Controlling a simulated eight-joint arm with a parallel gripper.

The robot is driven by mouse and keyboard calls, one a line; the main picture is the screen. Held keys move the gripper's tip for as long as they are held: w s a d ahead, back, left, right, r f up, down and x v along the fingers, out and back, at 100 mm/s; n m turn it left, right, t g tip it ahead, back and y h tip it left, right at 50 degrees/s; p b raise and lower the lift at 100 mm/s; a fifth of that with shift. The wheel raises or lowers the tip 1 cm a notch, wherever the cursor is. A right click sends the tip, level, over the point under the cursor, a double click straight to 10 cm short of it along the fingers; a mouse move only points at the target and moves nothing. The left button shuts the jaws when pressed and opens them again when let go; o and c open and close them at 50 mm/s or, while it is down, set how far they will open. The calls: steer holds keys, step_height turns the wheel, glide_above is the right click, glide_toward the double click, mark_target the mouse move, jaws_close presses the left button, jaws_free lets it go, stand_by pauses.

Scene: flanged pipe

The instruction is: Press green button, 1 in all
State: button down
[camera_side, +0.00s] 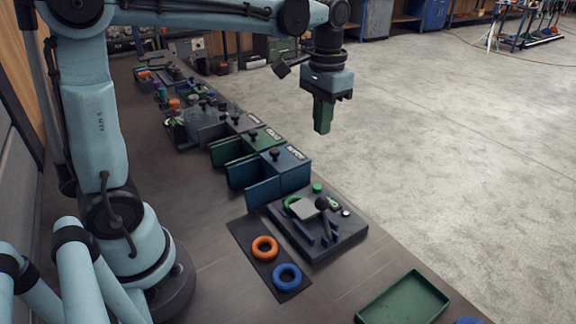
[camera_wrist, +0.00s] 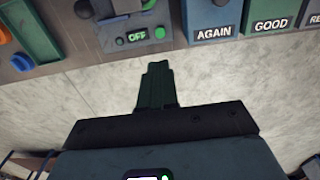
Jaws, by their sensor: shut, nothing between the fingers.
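The green button (camera_side: 317,187) is a small round cap at the back right edge of a dark panel (camera_side: 318,243). In the wrist view the fingertips (camera_wrist: 156,65) are seen against the pale floor, just off the bench edge. Nothing hides the button.
Orange (camera_side: 265,248) and blue rings (camera_side: 287,277) lie on a dark mat. A green tray (camera_side: 405,300) is nearer the camera.

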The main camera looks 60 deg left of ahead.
mark_target(318, 186)
steer(key=shift+f, duration=0.1)
step_height(318, 186, down, 14)
steer(key=shift+r, duration=0.1)
stand_by(0.5)
steer(key=shift+f, duration=1)
step_height(318, 186, up, 14)
steer(key=shift+r, duration=0.2)
stand_by(0.4)
stand_by(0.5)
